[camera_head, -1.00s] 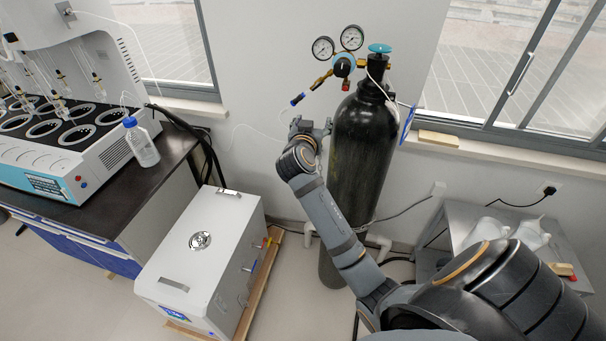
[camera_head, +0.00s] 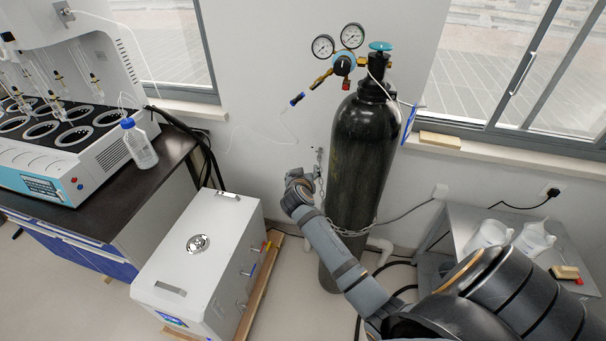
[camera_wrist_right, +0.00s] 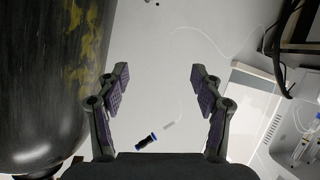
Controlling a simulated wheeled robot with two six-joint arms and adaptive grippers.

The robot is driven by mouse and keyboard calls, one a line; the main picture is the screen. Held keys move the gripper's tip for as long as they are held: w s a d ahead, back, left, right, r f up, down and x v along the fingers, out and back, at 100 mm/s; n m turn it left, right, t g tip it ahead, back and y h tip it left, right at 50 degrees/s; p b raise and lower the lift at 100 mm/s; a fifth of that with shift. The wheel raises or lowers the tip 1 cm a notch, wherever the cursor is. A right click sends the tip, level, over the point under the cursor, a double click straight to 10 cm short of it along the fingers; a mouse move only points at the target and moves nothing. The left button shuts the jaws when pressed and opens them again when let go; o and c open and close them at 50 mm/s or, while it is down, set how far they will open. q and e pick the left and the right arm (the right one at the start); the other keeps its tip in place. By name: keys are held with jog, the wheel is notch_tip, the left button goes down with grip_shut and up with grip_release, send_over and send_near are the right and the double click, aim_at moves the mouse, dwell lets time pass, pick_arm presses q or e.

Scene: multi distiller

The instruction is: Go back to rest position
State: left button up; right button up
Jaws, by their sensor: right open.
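My right arm reaches in from the lower right in the head view, and its wrist (camera_head: 300,190) is bent in front of the wall, left of the black gas cylinder (camera_head: 365,150). The fingers of my right gripper (camera_wrist_right: 160,78) are spread wide in the right wrist view, with nothing between the tips. The cylinder (camera_wrist_right: 45,80) also fills the left of that view, apart from the fingers. In the head view the fingers are hidden behind the wrist. My left gripper is in neither view.
A regulator with two gauges (camera_head: 337,48) tops the cylinder, and a chain (camera_head: 345,231) goes round it. A white box (camera_head: 198,258) stands on the floor at left. The multi distiller (camera_head: 70,150) and a bottle (camera_head: 140,150) stand on the bench. White beakers (camera_head: 490,235) are on the right table.

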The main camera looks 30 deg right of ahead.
dwell(0.5)
jog(key=s+a+f+n+g+y, duration=0.15)
jog(key=s+f, duration=0.25)
jog(key=f, duration=0.6)
jog(key=s+a+f+n+g+y, duration=0.15)
jog(key=s+f, duration=0.35)
jog(key=f, duration=0.5)
jog(key=s+a+f+n+g+y, duration=0.15)
jog(key=s+f, duration=0.25)
jog(key=f, duration=0.6)
jog(key=s+a+f+g+y, duration=0.1)
jog(key=s+f, duration=0.5)
jog(key=s, duration=0.6)
jog(key=s+a+f+g+y, duration=0.1)
jog(key=s+a+f+g, duration=0.1)
jog(key=s+f, duration=0.5)
jog(key=s+a+f+g+y, duration=0.1)
jog(key=s+f, duration=0.5)
jog(key=s, duration=1.2)
jog(key=shift+a+f+g, duration=0.2)
jog(key=shift+a+g, duration=0.15)
jog(key=shift+a, duration=0.15)
